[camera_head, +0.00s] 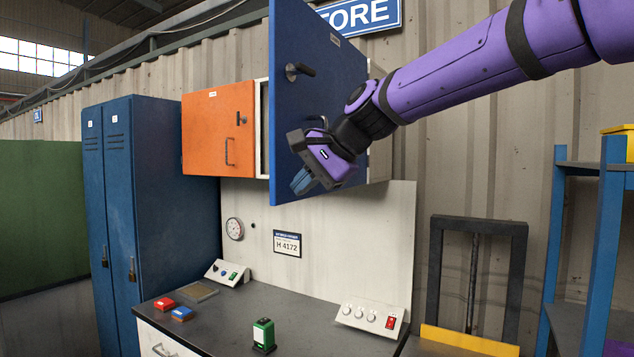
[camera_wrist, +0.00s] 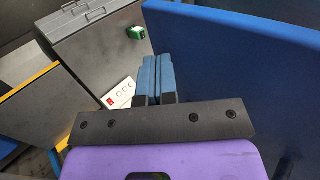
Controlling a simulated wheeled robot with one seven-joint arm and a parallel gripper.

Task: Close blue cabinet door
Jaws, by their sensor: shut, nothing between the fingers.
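The blue cabinet door (camera_head: 310,100) stands swung open on the wall cabinet, high over the workbench. My purple arm comes from the upper right, and my gripper (camera_head: 303,183) is in front of the lower part of the door. The blue fingers are shut and empty. In the wrist view the shut fingers (camera_wrist: 158,78) point away, with the blue door (camera_wrist: 245,70) close on the right. I cannot tell whether the gripper touches the door.
An orange cabinet door (camera_head: 217,130) is left of the blue one. Below is a dark workbench (camera_head: 225,320) with a green device (camera_head: 263,335) and a white switch panel (camera_head: 370,318). Tall blue lockers (camera_head: 135,200) stand left, a blue shelf (camera_head: 600,240) right.

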